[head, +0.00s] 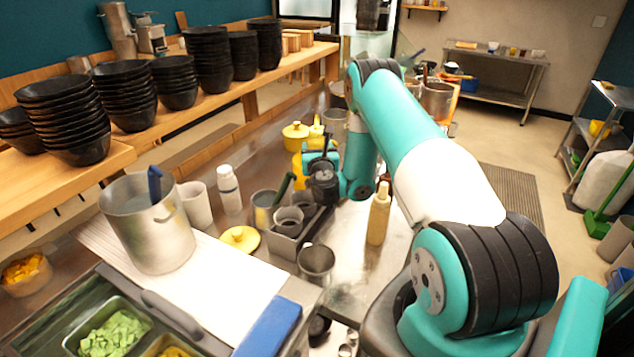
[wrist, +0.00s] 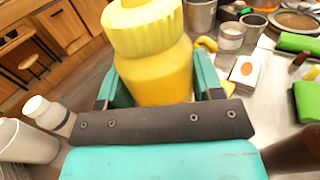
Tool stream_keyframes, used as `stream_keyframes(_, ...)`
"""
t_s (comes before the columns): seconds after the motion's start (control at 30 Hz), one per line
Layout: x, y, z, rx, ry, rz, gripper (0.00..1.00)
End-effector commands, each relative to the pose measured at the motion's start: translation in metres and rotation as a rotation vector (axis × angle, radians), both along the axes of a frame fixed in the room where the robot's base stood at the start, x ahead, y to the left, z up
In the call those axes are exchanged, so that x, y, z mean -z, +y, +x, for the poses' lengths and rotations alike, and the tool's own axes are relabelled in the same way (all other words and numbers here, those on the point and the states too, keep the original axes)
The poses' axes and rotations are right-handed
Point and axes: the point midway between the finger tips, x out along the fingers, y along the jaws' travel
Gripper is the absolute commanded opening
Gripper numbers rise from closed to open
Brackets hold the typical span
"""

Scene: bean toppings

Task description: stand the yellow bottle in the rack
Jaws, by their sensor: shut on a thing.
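The yellow bottle (wrist: 158,72) with a pale ribbed cap fills the upper middle of the wrist view. My gripper (wrist: 157,88) is shut around its body, one turquoise finger on each side. In the head view my gripper (head: 320,158) is beyond the metal rack, and a yellow spouted top (head: 316,130) shows just behind it, probably the held bottle.
A tan bottle (head: 379,218) stands right of the rack. A metal cup (head: 316,262) is in front of it, and a yellow lid (head: 240,239) lies to its left. A white bottle (head: 229,190) and a large pot (head: 150,235) stand further left. Bare counter shows around the tan bottle.

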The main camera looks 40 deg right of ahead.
Motion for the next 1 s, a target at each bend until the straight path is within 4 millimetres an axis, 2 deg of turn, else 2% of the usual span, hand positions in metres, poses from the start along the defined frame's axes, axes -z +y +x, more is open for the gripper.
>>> stream_keyframes(0.03, 0.012, 0.0, 0.0, 0.0, -0.001, -0.001, 0.52)
stream_keyframes(0.4, 0.054, 0.0, 0.0, 0.0, 0.0, -0.001, 0.52)
stream_keyframes(0.77, 0.059, 0.0, 0.0, 0.0, -0.002, 0.0, 0.52)
stream_keyframes(0.8, 0.058, 0.0, 0.0, 0.0, -0.001, -0.001, 0.67)
stream_keyframes(0.87, 0.058, 0.0, 0.0, 0.0, 0.0, 0.0, 0.81)
stream_keyframes(0.9, 0.058, 0.0, 0.0, 0.0, 0.0, 0.0, 0.86)
stream_keyframes(1.0, 0.058, 0.0, 0.0, 0.0, 0.0, 0.0, 0.86)
